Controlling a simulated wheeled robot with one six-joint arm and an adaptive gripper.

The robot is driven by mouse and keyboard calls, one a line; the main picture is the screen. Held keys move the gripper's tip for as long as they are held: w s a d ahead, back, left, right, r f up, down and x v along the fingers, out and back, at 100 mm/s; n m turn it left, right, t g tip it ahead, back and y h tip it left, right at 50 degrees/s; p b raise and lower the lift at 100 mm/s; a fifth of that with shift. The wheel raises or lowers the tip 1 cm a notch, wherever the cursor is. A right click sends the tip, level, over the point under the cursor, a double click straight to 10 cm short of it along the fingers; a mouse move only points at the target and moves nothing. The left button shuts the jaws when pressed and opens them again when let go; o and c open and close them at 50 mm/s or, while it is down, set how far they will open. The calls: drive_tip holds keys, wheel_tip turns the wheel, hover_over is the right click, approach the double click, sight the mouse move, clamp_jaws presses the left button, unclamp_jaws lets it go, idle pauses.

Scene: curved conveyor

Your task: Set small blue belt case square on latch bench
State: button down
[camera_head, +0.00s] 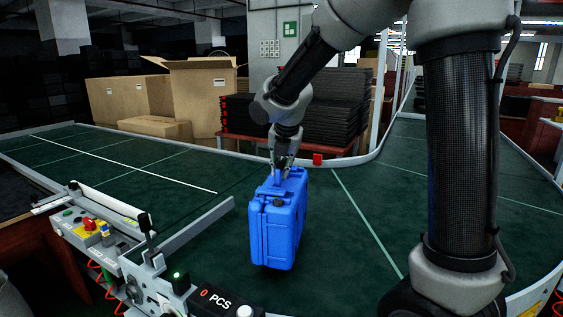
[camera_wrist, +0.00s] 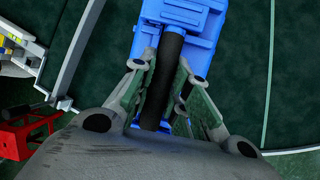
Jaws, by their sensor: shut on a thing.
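The small blue case (camera_head: 278,232) stands upright on its narrow side at or just above the green conveyor belt; I cannot tell if it touches. My gripper (camera_head: 281,172) is above it and shut on its top handle. In the wrist view the blue case (camera_wrist: 186,28) lies beyond my gripper (camera_wrist: 165,85), whose fingers are on both sides of the dark handle grip. The case's underside is hidden. I cannot make out a latch bench for certain in either view.
The green belt (camera_head: 150,175) curves around, with white lines across it. A metal guide bar (camera_head: 192,226) and a control panel (camera_head: 95,232) are at the left front. A counter box marked PCS (camera_head: 225,303) stands in front. Cardboard boxes (camera_head: 203,98) and black stacked trays (camera_head: 325,118) are behind.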

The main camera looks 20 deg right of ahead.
sight(282, 184)
drive_tip(key=shift+f, duration=1.75)
drive_tip(key=c, duration=1.4)
unclamp_jaws()
drive_tip(key=shift+f, duration=0.1)
drive_tip(key=shift+o, duration=0.2)
